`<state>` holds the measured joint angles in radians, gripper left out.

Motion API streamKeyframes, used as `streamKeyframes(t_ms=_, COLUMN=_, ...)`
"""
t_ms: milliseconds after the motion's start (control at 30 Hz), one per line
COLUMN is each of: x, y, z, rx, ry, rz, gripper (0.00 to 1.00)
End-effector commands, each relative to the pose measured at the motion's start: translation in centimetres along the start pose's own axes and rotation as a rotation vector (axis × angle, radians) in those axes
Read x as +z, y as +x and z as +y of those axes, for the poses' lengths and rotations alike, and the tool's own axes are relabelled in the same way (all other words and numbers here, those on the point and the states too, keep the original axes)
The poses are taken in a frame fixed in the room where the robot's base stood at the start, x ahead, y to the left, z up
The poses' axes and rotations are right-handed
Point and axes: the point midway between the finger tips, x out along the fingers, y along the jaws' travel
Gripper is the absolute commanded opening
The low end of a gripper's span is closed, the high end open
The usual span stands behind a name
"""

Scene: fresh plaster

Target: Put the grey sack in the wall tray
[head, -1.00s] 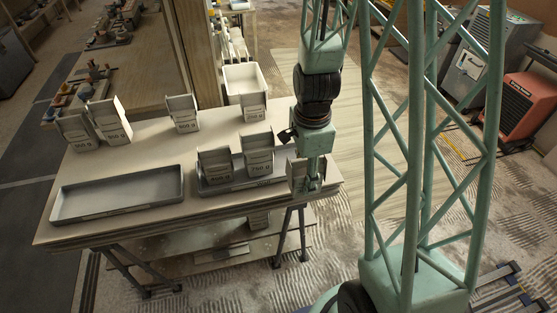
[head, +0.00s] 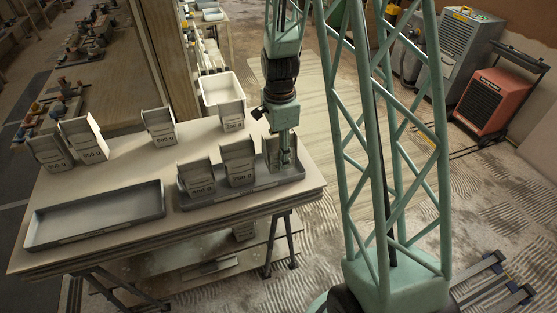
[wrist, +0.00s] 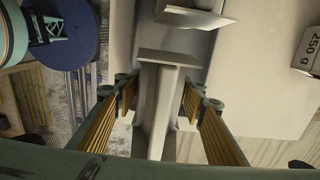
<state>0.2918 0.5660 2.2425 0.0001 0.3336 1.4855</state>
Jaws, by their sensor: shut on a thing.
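My gripper (head: 285,163) is shut on a grey sack (head: 271,150) at the right end of the right-hand dark tray (head: 294,174). In the wrist view, the fingers of my gripper (wrist: 160,98) stand either side of the pale grey sack (wrist: 158,112). My arm partly hides the sack in the head view, and I cannot tell whether it touches the tray floor. Two more grey containers, labelled 400 g (head: 197,180) and 750 g (head: 238,163), stand in that tray. A second dark tray (head: 95,213) at left is empty. I cannot read either tray's label.
Several similar containers stand behind the trays, including a 500 g one (head: 159,127) and one by the white tub (head: 218,90). The table (head: 190,137) has bare board between them. A wooden partition (head: 158,60) rises behind. A red machine (head: 497,98) stands on the floor at right.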

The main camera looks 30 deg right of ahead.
Motion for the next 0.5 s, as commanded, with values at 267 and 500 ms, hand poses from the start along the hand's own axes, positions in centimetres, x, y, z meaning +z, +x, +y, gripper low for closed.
streamKeyframes(t_ms=267, x=-0.12, y=-0.01, z=-0.7, rx=-0.001, ry=0.0, rz=0.0, gripper=0.19)
streamKeyframes(t_ms=500, x=-0.14, y=0.02, z=-0.84, rx=-0.001, ry=0.0, rz=0.0, gripper=0.19)
